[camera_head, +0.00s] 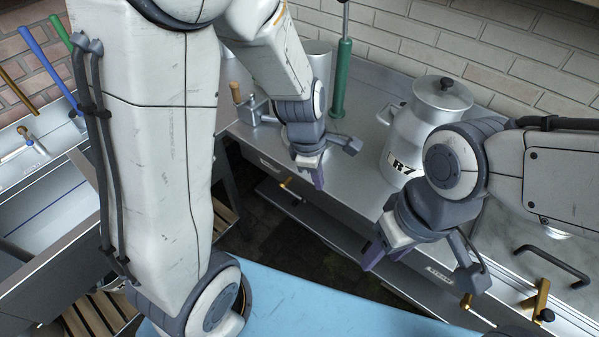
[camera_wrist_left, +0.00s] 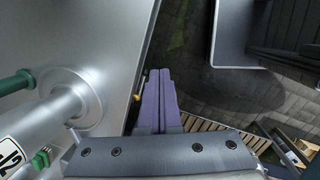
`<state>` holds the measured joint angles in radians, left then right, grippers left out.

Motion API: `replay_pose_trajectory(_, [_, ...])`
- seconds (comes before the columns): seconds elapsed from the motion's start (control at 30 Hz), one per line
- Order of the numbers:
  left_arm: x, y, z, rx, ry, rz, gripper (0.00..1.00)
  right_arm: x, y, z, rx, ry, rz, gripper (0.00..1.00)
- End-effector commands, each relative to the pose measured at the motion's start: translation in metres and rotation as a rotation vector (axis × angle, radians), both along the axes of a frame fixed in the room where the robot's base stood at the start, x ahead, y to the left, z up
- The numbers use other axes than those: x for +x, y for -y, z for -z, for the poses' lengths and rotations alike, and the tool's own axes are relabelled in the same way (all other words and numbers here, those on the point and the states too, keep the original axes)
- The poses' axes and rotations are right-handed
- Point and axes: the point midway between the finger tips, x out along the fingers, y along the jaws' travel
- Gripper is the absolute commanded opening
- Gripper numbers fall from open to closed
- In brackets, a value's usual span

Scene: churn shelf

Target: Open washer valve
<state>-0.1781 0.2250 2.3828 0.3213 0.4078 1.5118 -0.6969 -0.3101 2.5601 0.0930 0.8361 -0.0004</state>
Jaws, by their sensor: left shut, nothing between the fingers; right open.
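A small brass valve handle (camera_head: 285,183) shows on the front edge of the metal counter, just left of my left gripper (camera_head: 318,180). A yellow piece that looks like this handle (camera_wrist_left: 137,98) shows left of the fingers in the left wrist view. My left gripper's purple fingers (camera_wrist_left: 160,100) are pressed together with nothing between them; in the head view they point down past the counter edge. I cannot tell whether they touch the handle. My right gripper (camera_head: 385,250) is open and empty in front of the counter.
A lidded metal can (camera_head: 418,125) marked R7 stands on the counter (camera_head: 350,190) between my arms. More brass handles (camera_head: 467,300) sit along the right front edge. A green upright cylinder (camera_head: 342,75) stands at the back. A sink (camera_head: 45,205) is at left.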

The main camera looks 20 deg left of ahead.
Motion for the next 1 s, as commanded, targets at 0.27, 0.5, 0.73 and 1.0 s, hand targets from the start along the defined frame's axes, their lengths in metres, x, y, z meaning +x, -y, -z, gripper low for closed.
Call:
replay_pose_trajectory(0.27, [0.045,-0.077,0.041,-0.080,-0.063,-0.934,0.00,0.000,0.000,-0.015,0.000,0.000,0.000,0.50])
replay_pose_trajectory(0.5, [0.053,-0.096,0.052,-0.105,-0.067,-1.164,0.00,0.000,0.000,-0.016,0.000,0.000,0.000,0.50])
replay_pose_trajectory(0.73, [0.053,-0.096,0.052,-0.105,-0.068,-1.164,0.00,0.000,0.000,-0.016,0.000,0.000,0.000,0.50])
replay_pose_trajectory(1.0, [0.055,-0.094,0.076,-0.104,-0.071,-1.162,0.00,0.000,0.000,0.000,0.000,0.000,0.000,0.50])
